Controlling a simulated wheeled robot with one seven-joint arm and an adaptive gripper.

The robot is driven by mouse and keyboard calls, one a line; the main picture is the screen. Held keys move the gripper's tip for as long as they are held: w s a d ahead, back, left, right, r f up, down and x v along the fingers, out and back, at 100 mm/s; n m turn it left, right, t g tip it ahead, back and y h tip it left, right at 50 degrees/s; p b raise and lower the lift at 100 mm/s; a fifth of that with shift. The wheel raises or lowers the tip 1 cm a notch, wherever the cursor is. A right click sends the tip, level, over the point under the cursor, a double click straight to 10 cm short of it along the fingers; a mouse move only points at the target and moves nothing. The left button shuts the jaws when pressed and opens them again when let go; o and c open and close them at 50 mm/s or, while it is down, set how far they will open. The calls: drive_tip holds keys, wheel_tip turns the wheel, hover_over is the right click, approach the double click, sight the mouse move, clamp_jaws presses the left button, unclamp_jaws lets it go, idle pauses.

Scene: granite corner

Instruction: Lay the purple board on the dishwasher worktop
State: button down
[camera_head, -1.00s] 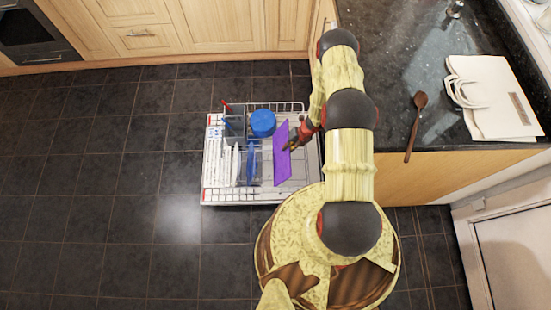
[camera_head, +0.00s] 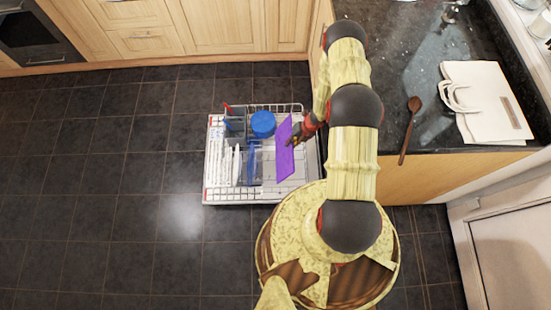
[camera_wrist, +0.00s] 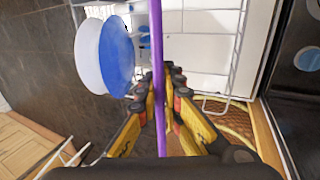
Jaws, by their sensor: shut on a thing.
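The purple board (camera_head: 285,158) is over the right part of the pulled-out dishwasher rack (camera_head: 215,194) in the head view. My gripper (camera_head: 293,138) is shut on the board near its right side. In the wrist view the board (camera_wrist: 157,50) stands edge-on between the two fingers of my gripper (camera_wrist: 160,95). Whether the board's lower edge touches the rack is hidden. The dark granite worktop (camera_head: 415,40) lies to the right, beyond my arm.
In the rack are a blue round dish (camera_head: 263,124), a cutlery basket (camera_head: 234,130) and several upright pieces. On the worktop lie a brown wooden spoon (camera_head: 409,125) and a white bag (camera_head: 492,103). The worktop between spoon and arm is clear.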

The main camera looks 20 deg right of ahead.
drive_tip(key=shift+w+a+r+p+v, duration=0.1)
drive_tip(key=shift+a+p+v, duration=0.15)
drive_tip(key=shift+p+v, duration=0.9)
drive_tip(key=shift+w+a+r+p+v, duration=0.25)
drive_tip(key=shift+p+v, duration=0.35)
drive_tip(key=shift+v, duration=1)
drive_tip(key=shift+a+p+v, duration=0.3)
drive_tip(key=shift+p+v, duration=0.6)
drive_tip(key=shift+v, duration=0.45)
